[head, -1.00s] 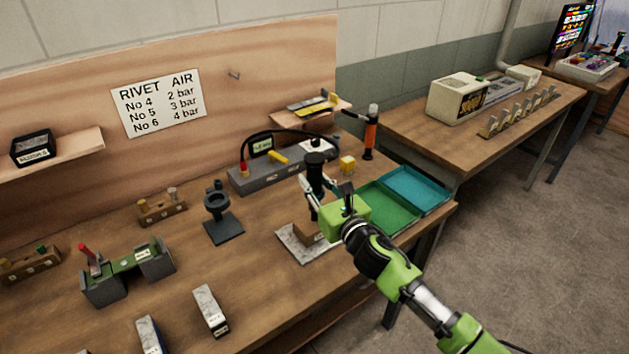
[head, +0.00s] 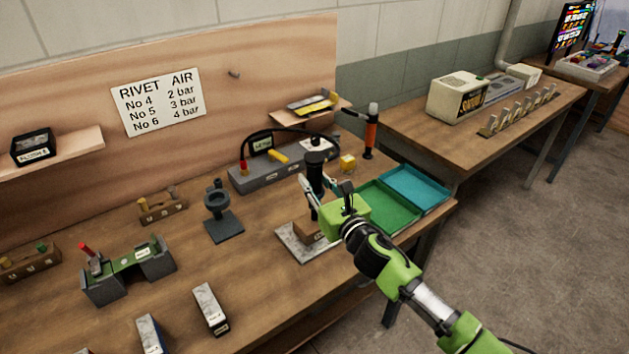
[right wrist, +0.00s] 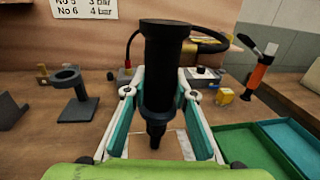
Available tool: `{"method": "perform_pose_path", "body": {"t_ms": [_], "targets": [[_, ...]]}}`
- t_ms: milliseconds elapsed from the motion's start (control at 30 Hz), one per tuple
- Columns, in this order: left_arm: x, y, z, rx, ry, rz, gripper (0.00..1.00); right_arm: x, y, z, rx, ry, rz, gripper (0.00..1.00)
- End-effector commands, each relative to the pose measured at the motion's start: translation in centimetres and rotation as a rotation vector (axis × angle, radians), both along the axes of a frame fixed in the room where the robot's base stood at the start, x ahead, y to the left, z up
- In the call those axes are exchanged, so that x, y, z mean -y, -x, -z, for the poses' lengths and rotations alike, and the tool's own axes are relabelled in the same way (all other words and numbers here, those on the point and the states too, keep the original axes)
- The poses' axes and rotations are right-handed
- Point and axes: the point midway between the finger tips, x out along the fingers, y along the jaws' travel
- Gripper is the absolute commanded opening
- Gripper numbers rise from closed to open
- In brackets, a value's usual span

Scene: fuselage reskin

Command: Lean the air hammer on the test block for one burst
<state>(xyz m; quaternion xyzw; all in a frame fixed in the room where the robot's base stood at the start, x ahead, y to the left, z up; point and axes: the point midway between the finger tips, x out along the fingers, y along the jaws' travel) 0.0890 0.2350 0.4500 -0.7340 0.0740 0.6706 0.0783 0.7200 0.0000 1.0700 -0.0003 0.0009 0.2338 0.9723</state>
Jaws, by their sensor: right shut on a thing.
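The air hammer (head: 316,165) is a black upright cylinder with a hose at its top. It also shows in the right wrist view (right wrist: 162,65), with its narrow nose pointing down. My right gripper (head: 312,188) is shut around its body; its fingers (right wrist: 160,110) lie on both sides of it. The test block (head: 305,229) is a brown block on a pale plate (head: 290,247). The hammer stands above or against the block; the gripper hides whether the nose touches it. My left gripper is not in view.
A green tray (head: 388,207) and a blue tray (head: 415,188) lie right of the gripper. A grey regulator bar (head: 258,180) with the hose is behind. An empty dark ring stand (head: 220,215) is to the left. An orange-handled tool (head: 371,135) stands at the back.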

Motion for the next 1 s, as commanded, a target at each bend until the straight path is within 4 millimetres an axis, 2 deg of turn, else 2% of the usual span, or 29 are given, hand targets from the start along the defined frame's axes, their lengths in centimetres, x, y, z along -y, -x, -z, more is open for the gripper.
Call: {"method": "perform_pose_path", "body": {"t_ms": [33, 1000], "targets": [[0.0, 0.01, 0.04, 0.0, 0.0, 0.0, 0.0, -0.06, -0.06, -0.41, 0.008, -0.003, -0.002, 0.0], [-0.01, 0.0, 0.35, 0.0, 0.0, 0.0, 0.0, -0.06, -0.06, 0.1, 0.008, -0.003, -0.002, 0.0]]}}
